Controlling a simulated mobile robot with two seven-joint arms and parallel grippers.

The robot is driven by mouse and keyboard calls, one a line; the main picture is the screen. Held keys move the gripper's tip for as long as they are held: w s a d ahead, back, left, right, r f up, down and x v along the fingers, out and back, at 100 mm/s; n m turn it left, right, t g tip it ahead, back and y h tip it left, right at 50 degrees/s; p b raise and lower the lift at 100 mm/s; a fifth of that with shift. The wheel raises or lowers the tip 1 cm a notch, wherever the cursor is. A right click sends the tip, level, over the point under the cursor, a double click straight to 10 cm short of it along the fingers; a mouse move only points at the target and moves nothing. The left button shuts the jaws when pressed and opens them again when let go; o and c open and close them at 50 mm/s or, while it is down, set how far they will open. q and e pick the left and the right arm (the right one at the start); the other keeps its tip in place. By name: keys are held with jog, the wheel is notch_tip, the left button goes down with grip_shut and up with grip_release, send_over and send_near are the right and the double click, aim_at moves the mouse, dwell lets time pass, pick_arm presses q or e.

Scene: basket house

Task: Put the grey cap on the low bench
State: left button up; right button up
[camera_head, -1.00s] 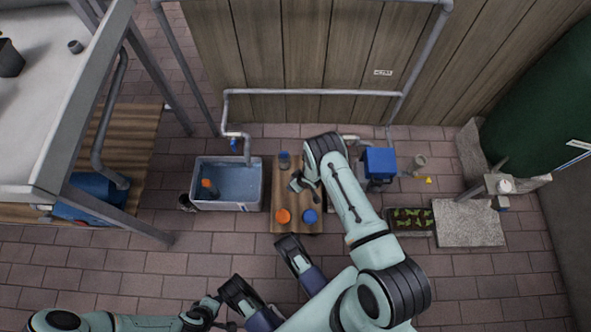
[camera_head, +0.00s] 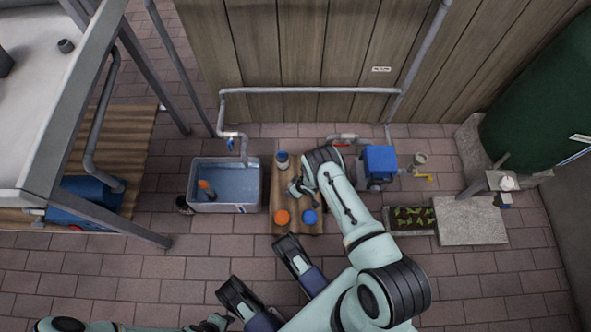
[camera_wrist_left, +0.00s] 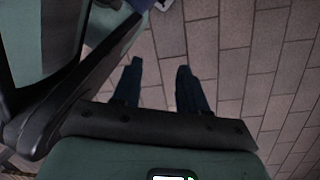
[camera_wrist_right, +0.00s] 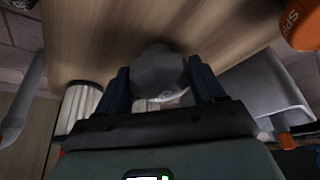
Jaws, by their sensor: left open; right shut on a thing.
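The low bench (camera_head: 297,160) is a brown wooden top between the white tub and my right arm; its wood also fills the upper part of the right wrist view (camera_wrist_right: 110,40). My right gripper (camera_wrist_right: 163,80) is shut on the grey cap (camera_wrist_right: 158,72), a rounded grey piece between its fingers, close to the wood. I cannot tell whether the cap touches the bench. In the head view the right gripper (camera_head: 297,186) is over the bench, and I cannot make out the cap there. My left gripper (camera_wrist_left: 157,75) is open and empty above brick paving, away from the bench.
An orange-topped item (camera_head: 282,217) and a blue-topped one (camera_head: 310,216) stand at the bench's near end; a clear jar (camera_head: 283,160) stands at its far end. A water-filled tub (camera_head: 225,206) is left. A blue box (camera_head: 379,158) and planter (camera_head: 412,218) are right.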

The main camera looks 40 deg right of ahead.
jog(key=o, duration=1)
jog(key=shift+r, duration=0.2)
jog(key=p+v, duration=0.6)
jog(key=v, duration=0.5)
pick_arm(q)
jog(key=w+d+r+t, duration=0.1)
jog(key=w+r+t, duration=0.2)
jog(key=w+r, duration=0.5)
jog(key=shift+w+d+r+m+t, duration=0.3)
jog(key=shift+w+d+t, duration=0.1)
jog(key=shift+w, duration=0.6)
pick_arm(e)
jog(key=s+a+r+m, duration=0.2)
jog(key=s+a+r, duration=0.2)
jog(key=s+a+r+m+g+y, duration=0.1)
jog(key=s+a+r+m, duration=0.1)
jog(key=a+r, duration=0.3)
jog(key=s+a+r+m, duration=0.2)
jog(key=s+a+r, duration=0.2)
jog(key=s+a, duration=0.1)
jog(key=shift+s+r+y, duration=0.3)
